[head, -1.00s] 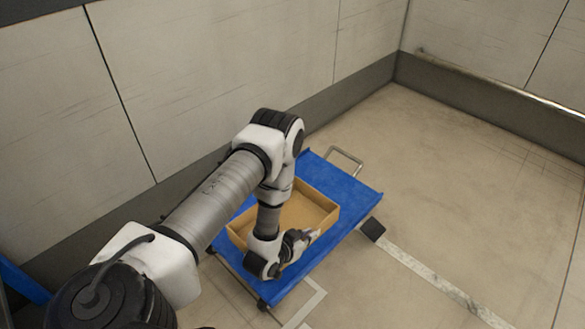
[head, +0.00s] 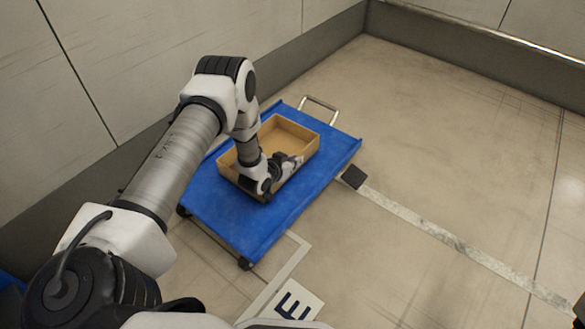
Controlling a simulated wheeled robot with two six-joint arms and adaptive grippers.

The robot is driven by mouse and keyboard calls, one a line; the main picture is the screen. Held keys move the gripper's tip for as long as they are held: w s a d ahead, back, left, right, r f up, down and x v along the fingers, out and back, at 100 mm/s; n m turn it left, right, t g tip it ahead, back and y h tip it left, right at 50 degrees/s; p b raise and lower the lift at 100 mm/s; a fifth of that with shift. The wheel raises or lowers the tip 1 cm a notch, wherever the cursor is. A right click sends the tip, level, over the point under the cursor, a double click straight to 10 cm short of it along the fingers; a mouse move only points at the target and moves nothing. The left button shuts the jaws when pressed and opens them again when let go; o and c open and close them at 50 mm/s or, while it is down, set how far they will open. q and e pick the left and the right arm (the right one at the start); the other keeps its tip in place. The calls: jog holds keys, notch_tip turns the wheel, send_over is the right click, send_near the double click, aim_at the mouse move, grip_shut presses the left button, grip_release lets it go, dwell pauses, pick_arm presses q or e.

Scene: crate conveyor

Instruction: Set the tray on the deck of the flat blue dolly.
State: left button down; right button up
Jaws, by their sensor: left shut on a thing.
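The tray (head: 308,147) is a shallow, open, tan box with nothing visible inside. It is over the deck of the flat blue dolly (head: 250,226), toward the end with the metal handle. I cannot tell whether its bottom touches the deck. My left gripper (head: 292,163) is at the tray's near wall and shut on it. The wrist hides part of the tray's near left side. My right gripper does not show.
A metal handle (head: 320,110) stands at the dolly's far end. A wall (head: 190,60) runs close along the dolly's left side. Open floor (head: 450,150) lies to the right, with a pale strip (head: 440,238) and a floor sign with a letter E (head: 292,303) nearby.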

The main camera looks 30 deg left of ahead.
pick_arm(q)
jog(key=shift+f, duration=0.4)
jog(key=c, duration=1.7)
grip_release()
jog(key=shift+f, duration=0.1)
jog(key=o, duration=0.4)
jog(key=shift+o, duration=0.2)
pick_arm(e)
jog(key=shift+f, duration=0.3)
